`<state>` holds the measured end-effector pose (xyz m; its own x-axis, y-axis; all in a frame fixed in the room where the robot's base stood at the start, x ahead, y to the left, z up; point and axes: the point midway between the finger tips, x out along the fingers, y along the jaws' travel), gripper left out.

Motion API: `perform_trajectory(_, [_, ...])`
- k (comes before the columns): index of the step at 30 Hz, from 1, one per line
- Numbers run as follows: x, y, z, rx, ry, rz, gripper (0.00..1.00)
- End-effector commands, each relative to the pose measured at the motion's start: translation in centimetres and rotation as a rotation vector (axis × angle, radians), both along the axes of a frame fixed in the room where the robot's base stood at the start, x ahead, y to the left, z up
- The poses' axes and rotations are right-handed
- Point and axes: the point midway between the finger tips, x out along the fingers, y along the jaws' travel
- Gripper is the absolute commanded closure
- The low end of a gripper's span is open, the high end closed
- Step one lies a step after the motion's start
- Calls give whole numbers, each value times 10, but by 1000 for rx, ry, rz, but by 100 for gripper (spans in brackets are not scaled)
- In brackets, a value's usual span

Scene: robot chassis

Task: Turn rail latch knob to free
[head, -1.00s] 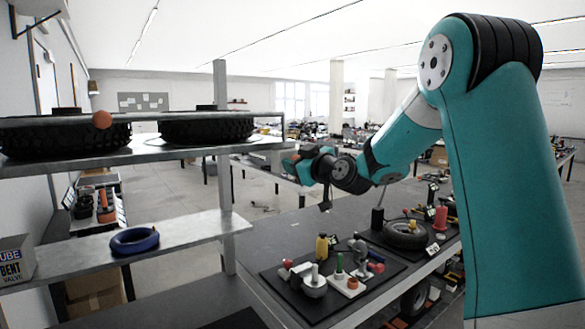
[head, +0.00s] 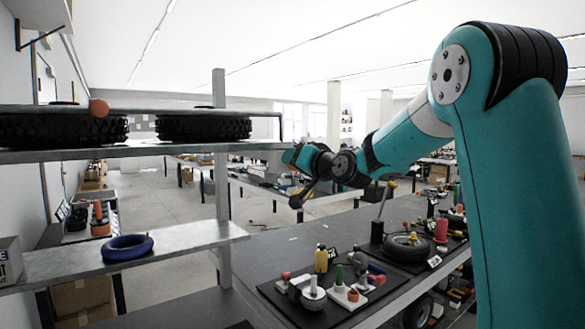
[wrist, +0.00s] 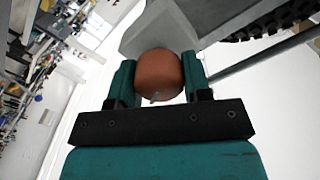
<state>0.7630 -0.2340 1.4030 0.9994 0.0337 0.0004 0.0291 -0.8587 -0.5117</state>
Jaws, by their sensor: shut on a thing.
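An orange-brown round knob (wrist: 158,75) sits between the two teal fingers of my gripper (wrist: 159,84) in the wrist view, in front of a grey block-like bracket (wrist: 160,32). My gripper is shut on it. In the head view my gripper (head: 291,155) is at the right end of the upper shelf rail (head: 200,108), and the knob there is hidden behind the fingers. A second orange ball (head: 98,108) shows at the left on the same rail, away from my gripper.
A blue ring (head: 128,247) lies on the lower shelf (head: 205,240). The dark bench (head: 285,235) below holds small parts and a wheel (head: 407,246).

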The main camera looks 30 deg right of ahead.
Motion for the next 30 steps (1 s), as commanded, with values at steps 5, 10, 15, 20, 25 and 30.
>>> perform_trajectory(5, [0, -1, -7, 158, 18, -2, 79])
perform_trajectory(10, [0, -1, -7, 282, 22, -2, 79])
perform_trajectory(15, [0, -1, -7, 374, 25, -2, 79])
perform_trajectory(20, [0, -1, -6, 429, 26, -2, 79])
perform_trajectory(25, [0, -1, -6, 456, 27, -1, 79])
perform_trajectory(30, [0, -1, -6, 463, 26, 0, 79])
